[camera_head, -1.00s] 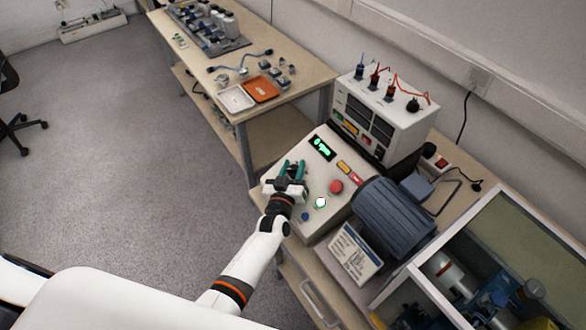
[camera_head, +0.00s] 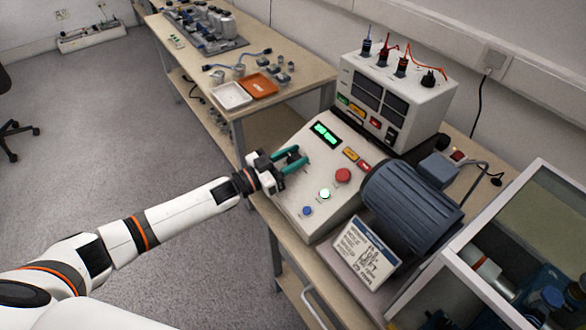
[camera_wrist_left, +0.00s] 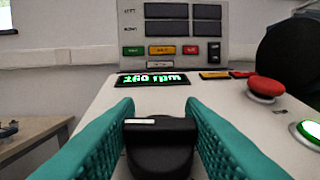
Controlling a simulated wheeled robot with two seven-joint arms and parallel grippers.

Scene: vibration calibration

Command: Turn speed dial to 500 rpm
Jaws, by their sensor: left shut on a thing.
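The speed dial (camera_wrist_left: 160,150) is a black knob with a white mark, on the sloped control panel (camera_head: 325,185). In the left wrist view it sits between the two green fingers of my left gripper (camera_wrist_left: 160,135), which are shut on it. The mark lies left of the knob's middle. In the head view my left gripper (camera_head: 287,161) reaches the panel from the left, and the dial is hidden there. The green display (camera_wrist_left: 153,78) reads about 260 rpm; it also shows in the head view (camera_head: 325,133). My right gripper is not in view.
Right of the dial are a red mushroom button (camera_head: 343,175), a lit green button (camera_head: 324,193) and a blue button (camera_head: 307,211). A blue-grey motor (camera_head: 412,203) stands further right. An instrument box (camera_head: 395,100) with leads stands behind. A side table (camera_head: 200,75) is at the upper left.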

